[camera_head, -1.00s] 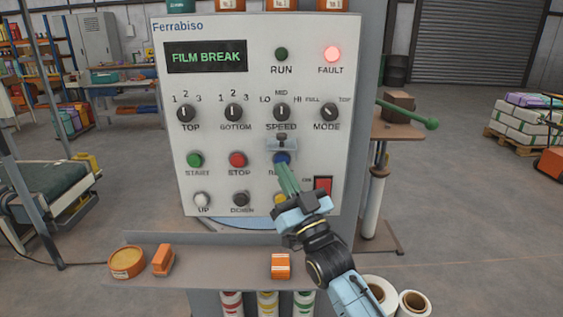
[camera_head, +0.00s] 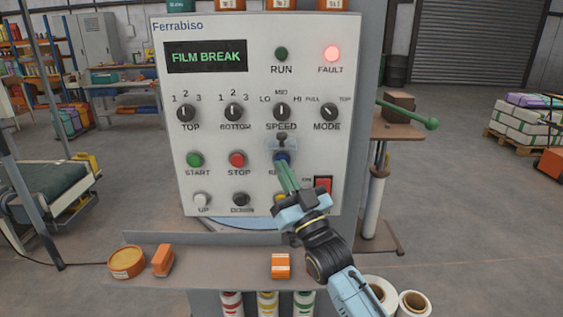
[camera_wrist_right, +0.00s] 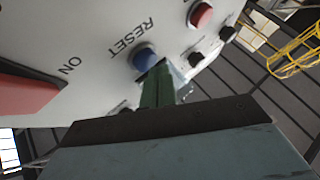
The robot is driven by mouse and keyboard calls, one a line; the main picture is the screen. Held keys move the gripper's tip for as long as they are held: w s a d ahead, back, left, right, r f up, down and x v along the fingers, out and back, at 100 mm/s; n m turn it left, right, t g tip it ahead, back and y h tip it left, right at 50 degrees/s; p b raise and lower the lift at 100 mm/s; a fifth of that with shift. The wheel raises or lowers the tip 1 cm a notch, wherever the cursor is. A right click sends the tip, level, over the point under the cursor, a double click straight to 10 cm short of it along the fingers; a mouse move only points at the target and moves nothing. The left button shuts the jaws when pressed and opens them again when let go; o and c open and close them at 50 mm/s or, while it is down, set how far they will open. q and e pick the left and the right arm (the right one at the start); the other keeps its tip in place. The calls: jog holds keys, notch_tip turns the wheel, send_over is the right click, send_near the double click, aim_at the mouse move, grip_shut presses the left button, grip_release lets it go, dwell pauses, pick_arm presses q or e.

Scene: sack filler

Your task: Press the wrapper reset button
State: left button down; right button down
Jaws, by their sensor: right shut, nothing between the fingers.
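The blue reset button (camera_head: 282,157) sits on the white control panel (camera_head: 215,140), right of the red stop button. My right gripper (camera_head: 283,167) is shut and empty, its green fingers pointing at the reset button and partly covering its label. In the right wrist view the blue button (camera_wrist_right: 145,59) shows under the word RESET, with the fingertips (camera_wrist_right: 157,70) at its edge; I cannot tell whether they touch it. The display (camera_head: 207,57) reads FILM BREAK and the red FAULT lamp (camera_head: 332,54) is lit. My left gripper is not in view.
The green start button (camera_head: 195,160), red stop button (camera_head: 237,160) and red switch (camera_head: 323,185) are nearby.

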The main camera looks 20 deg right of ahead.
jog(key=shift+w+d, duration=0.1)
jog(key=shift+w, duration=0.4)
dwell(0.5)
jog(key=shift+s, duration=0.2)
jog(key=shift+s+a+p, duration=0.25)
jog(key=shift+s+p, duration=0.15)
jog(key=shift+s, duration=0.3)
jog(key=s+p, duration=0.1)
jog(key=s, duration=0.1)
jog(key=s+a+p, duration=0.1)
jog(key=s, duration=0.2)
jog(key=shift+a+p, duration=0.2)
jog(key=shift+p, duration=0.15)
jog(key=shift+w+f, duration=0.1)
dwell(0.4)
